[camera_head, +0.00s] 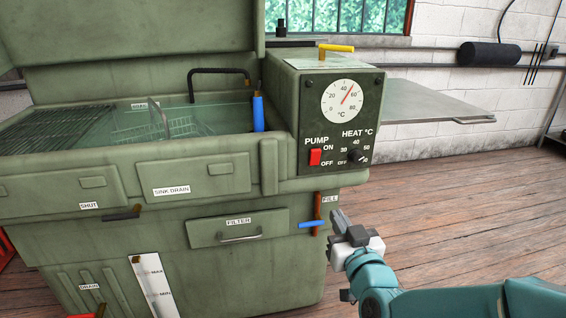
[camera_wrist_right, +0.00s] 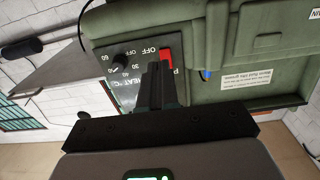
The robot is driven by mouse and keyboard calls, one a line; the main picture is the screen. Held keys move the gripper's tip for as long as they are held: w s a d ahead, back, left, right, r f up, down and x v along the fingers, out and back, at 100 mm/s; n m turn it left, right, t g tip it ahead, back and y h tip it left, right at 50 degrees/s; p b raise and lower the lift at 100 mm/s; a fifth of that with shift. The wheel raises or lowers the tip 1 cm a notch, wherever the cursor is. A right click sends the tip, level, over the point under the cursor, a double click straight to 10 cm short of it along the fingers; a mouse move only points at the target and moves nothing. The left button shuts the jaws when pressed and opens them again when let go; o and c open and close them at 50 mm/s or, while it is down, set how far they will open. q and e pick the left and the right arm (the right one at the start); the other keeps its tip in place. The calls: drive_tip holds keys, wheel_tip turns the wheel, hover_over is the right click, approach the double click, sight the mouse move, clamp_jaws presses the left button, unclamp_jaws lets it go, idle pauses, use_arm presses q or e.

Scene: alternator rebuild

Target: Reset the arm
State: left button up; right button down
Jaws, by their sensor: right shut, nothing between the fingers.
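My right gripper (camera_head: 338,220) is shut and empty in the head view. It is in front of the green parts washer (camera_head: 215,275), just right of the blue fill lever (camera_head: 312,224) below the control box. A gap to the lever cannot be judged surely. In the right wrist view the shut fingers (camera_wrist_right: 160,82) stand before the control panel (camera_wrist_right: 130,62), overlapping it near the red pump switch (camera_wrist_right: 165,62). My left gripper is in neither view.
The washer's basin (camera_head: 100,125) holds liquid and a wire basket (camera_head: 180,127). A blue-handled brush (camera_head: 258,110) stands at its right end. A grey side shelf (camera_head: 435,105) extends right of the control box. The wooden floor (camera_head: 470,210) at right is clear.

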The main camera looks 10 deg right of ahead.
drive_tip(key=s+a+f+g, duration=0.1)
drive_tip(key=s+f+g, duration=0.25)
drive_tip(key=f, duration=1.05)
drive_tip(key=s+f+g, duration=0.2)
drive_tip(key=f+g, duration=0.2)
drive_tip(key=f, duration=1)
drive_tip(key=s+a+f+m+g+y, duration=0.25)
drive_tip(key=s+f+g, duration=0.35)
drive_tip(key=s, duration=0.4)
drive_tip(key=s+a+f+m+g+y, duration=0.1)
drive_tip(key=s+a+f+g, duration=0.3)
drive_tip(key=s+f, duration=0.55)
use_arm(q)
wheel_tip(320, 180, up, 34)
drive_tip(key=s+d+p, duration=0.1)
drive_tip(key=p, duration=3.3)
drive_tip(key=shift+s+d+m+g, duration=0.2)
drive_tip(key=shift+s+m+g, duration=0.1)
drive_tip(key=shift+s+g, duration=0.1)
use_arm(e)
wheel_tip(320, 180, up, 36)
drive_tip(key=s+a+n, duration=0.1)
drive_tip(key=s, duration=0.1)
drive_tip(key=shift+s+f, duration=0.25)
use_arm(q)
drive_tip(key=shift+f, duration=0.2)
use_arm(e)
drive_tip(key=shift+f, duration=0.1)
